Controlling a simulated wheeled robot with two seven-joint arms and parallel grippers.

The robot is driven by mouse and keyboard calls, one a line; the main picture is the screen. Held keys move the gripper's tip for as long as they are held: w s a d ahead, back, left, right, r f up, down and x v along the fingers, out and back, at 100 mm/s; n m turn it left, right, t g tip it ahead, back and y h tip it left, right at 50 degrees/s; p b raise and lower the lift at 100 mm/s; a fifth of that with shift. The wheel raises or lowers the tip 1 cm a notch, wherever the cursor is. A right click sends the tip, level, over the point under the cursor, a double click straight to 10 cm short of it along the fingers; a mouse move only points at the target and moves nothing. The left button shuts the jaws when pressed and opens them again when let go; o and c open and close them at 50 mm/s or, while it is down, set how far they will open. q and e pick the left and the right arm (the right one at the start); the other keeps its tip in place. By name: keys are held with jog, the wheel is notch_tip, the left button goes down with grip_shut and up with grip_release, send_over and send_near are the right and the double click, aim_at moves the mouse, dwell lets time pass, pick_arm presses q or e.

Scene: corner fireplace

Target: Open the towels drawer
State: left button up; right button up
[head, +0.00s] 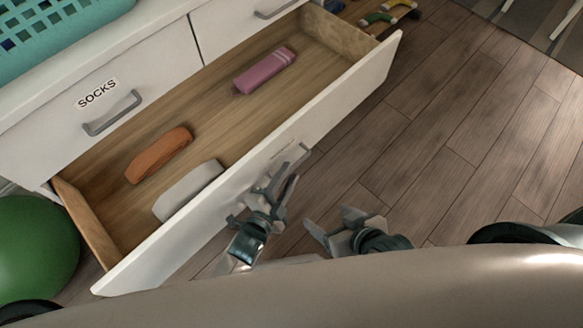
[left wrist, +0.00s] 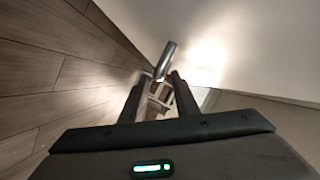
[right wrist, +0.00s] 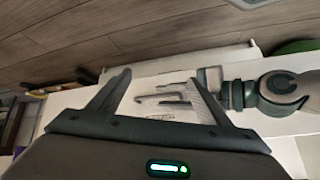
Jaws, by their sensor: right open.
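The wide lower drawer is pulled far out in the head view, and its white front (head: 215,215) slants across the picture. Inside lie a pink towel (head: 265,72), an orange one (head: 160,154) and a grey one (head: 188,190). A grey handle (head: 306,160) sits on its front and also shows in the left wrist view (left wrist: 166,60). My left gripper (head: 284,178) is beside this front, near the handle, fingers apart; contact is unclear. My right gripper (head: 330,226) is open and empty, apart from the drawer. The drawer's label is unreadable in the head view.
A closed drawer labelled SOCKS (head: 97,93) is above, beside another closed drawer (head: 240,25). A teal basket (head: 55,35) stands on top. A green ball (head: 35,245) is at left. Wooden floor (head: 460,120) is clear at right; a colourful object (head: 388,14) lies beyond.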

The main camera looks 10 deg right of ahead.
pick_arm(q)
jog(key=p+v, duration=0.1)
jog(key=v, duration=1.3)
pick_arm(e)
jog(key=shift+s+d+f+g+h, duration=0.2)
jog(key=shift+d+g, duration=0.05)
jog(key=shift+d, duration=0.25)
jog(key=shift+s+d+f+g+h, duration=0.15)
jog(key=shift+d+g+h, duration=0.1)
jog(key=shift+d, duration=0.25)
pick_arm(q)
jog(key=shift+d, duration=0.15)
pick_arm(e)
jog(key=shift+s, duration=0.15)
